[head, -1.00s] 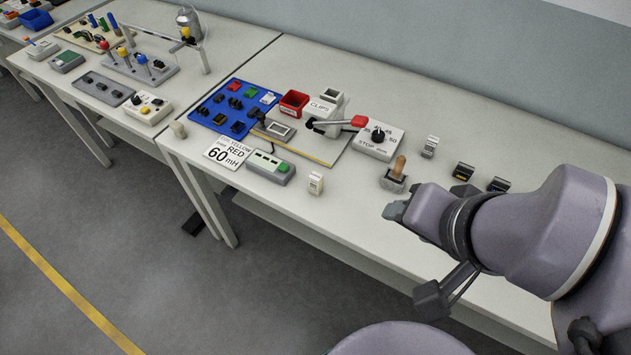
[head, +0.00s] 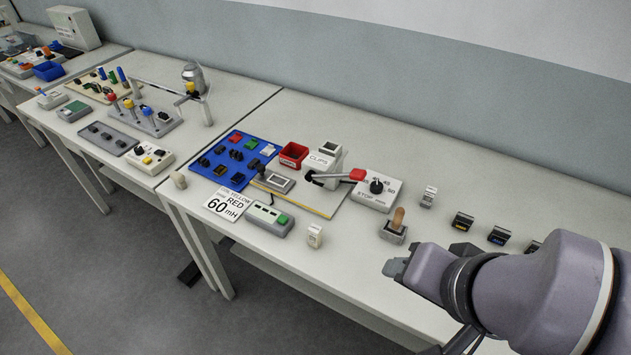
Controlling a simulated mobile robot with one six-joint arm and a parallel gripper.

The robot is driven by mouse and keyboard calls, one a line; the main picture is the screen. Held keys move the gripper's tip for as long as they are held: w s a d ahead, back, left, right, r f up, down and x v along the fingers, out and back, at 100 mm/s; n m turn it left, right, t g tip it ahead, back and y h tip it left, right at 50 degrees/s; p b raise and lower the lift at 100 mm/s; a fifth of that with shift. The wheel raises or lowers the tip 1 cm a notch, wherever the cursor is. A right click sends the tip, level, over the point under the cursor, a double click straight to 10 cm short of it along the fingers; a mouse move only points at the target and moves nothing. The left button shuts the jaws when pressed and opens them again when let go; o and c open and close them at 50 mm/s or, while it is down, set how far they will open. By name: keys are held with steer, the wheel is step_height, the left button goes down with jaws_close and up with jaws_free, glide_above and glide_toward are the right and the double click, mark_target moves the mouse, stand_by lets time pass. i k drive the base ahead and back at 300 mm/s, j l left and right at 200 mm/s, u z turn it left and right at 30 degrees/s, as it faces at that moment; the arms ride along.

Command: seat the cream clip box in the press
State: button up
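A small cream box (head: 314,236) with dark marks on its face stands near the table's front edge and looks like the cream clip box. The press (head: 325,180), with a grey lever and a red handle (head: 357,174), stands on a cream board behind it, to the right of a blue tray. A white holder (head: 323,160) marked CLIPS stands at the back of the board. My gripper (head: 394,268) is at the right, over the front of the table, apart from the cream box. Its fingers are small and partly hidden by my arm, so their opening is unclear.
A blue tray (head: 218,172) of small blocks, a red bin (head: 293,154) and a dial box (head: 376,190) flank the press. A green-button box (head: 268,219) lies left of the cream box. A wooden-handled stamp (head: 394,227) stands near my gripper. Several dark connectors sit farther right.

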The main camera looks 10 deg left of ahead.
mark_target(325, 201)
steer(key=i+j, duration=0.15)
steer(key=j, duration=0.25)
steer(key=i+j+u, duration=0.15)
steer(key=j, duration=0.25)
steer(key=i+j, duration=0.25)
steer(key=j, duration=0.15)
steer(key=i+j+u, duration=0.15)
steer(key=j, duration=0.2)
